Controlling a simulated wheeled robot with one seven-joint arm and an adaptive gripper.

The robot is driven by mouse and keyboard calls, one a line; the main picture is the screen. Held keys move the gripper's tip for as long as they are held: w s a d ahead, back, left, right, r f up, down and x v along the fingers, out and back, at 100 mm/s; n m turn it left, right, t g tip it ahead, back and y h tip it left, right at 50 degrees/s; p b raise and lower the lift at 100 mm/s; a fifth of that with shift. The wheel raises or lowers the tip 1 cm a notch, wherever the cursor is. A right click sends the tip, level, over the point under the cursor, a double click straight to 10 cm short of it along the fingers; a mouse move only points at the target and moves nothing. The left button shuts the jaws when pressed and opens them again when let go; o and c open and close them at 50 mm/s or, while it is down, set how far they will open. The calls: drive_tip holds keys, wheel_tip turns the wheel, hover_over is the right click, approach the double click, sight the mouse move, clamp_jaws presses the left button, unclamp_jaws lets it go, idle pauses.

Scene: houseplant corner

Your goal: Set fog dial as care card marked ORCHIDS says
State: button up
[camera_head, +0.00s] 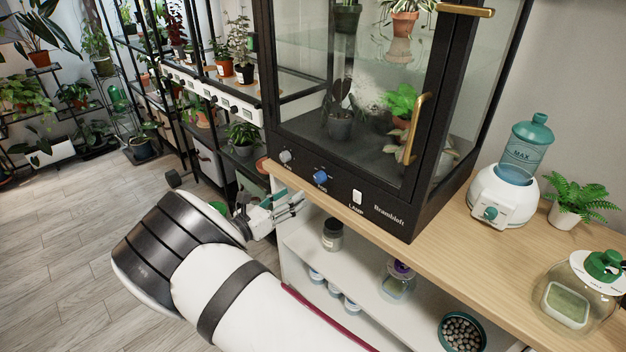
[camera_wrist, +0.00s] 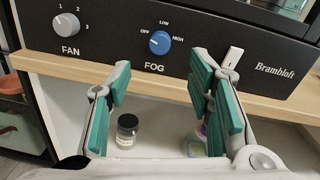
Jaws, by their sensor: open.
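The blue fog dial (camera_head: 320,176) sits on the black front panel of the glass cabinet. In the wrist view the fog dial (camera_wrist: 159,43) has OFF, LOW and HIGH around it, and its pale mark seems to point up-left toward OFF. My gripper (camera_head: 290,204) is in front of the cabinet, below and left of the dial. In the wrist view my gripper (camera_wrist: 157,80) is open and empty; its teal-padded fingers stand apart below the dial, not touching it. I see no card that reads ORCHIDS in either view.
The grey fan dial (camera_wrist: 66,24) is left of the fog dial, and a white lamp switch (camera_head: 357,196) is right of it. The wooden counter edge (camera_wrist: 150,84) runs under the panel. A humidifier (camera_head: 503,195) stands to the right. Jars (camera_head: 332,235) sit on the shelf below.

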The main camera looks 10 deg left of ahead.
sight(317, 179)
drive_tip(key=x, duration=1)
drive_tip(key=shift+w+d, duration=0.1)
drive_tip(key=shift+d, duration=0.05)
clamp_jaws()
